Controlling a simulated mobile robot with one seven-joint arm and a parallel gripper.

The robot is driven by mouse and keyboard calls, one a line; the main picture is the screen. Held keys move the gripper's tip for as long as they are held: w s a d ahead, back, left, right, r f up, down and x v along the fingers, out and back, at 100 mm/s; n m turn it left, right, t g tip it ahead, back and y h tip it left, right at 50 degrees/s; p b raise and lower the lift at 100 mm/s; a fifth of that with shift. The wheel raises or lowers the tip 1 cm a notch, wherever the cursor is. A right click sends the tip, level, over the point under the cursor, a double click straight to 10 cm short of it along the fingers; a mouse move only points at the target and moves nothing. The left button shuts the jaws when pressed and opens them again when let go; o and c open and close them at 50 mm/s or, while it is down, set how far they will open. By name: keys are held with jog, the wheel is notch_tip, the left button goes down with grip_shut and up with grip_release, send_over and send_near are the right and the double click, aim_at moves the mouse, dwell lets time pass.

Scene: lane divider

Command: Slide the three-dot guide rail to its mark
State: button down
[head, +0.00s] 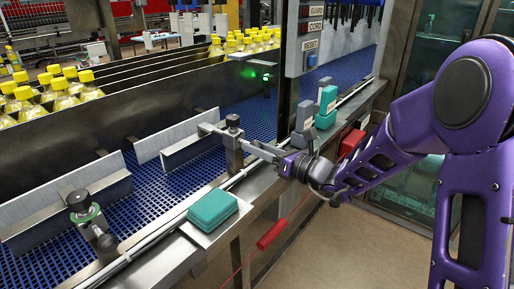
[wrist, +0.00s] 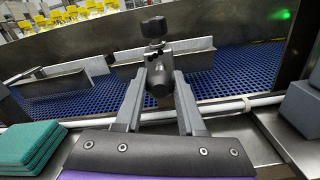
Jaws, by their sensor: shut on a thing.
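A short metal guide rail (head: 190,140) stands over the blue mesh conveyor (head: 205,165); it also shows in the wrist view (wrist: 195,57). Its rod (head: 258,149) runs through a clamp post (head: 233,142) with a dark knob at the conveyor's near edge. My gripper (head: 280,156) is shut on the outer end of this rod. In the wrist view my two fingers (wrist: 159,88) flank the dark round rod end (wrist: 159,82). A second guide rail (head: 72,205) with its own clamp (head: 88,215) stands to the left.
Teal pads (head: 212,208) lie on a front plate left of my gripper. Grey and teal blocks (head: 326,105) and a red block (head: 351,142) stand to the right. A panel post (head: 290,75) rises behind. Yellow-capped bottles (head: 60,92) fill the lanes beyond the metal wall.

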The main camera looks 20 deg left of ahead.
jog(key=shift+w+a, duration=0.1)
jog(key=shift+a, duration=0.05)
dwell(0.6)
jog(key=c, duration=0.5)
grip_release()
jog(key=v, duration=1.7)
jog(key=shift+p, duration=0.3)
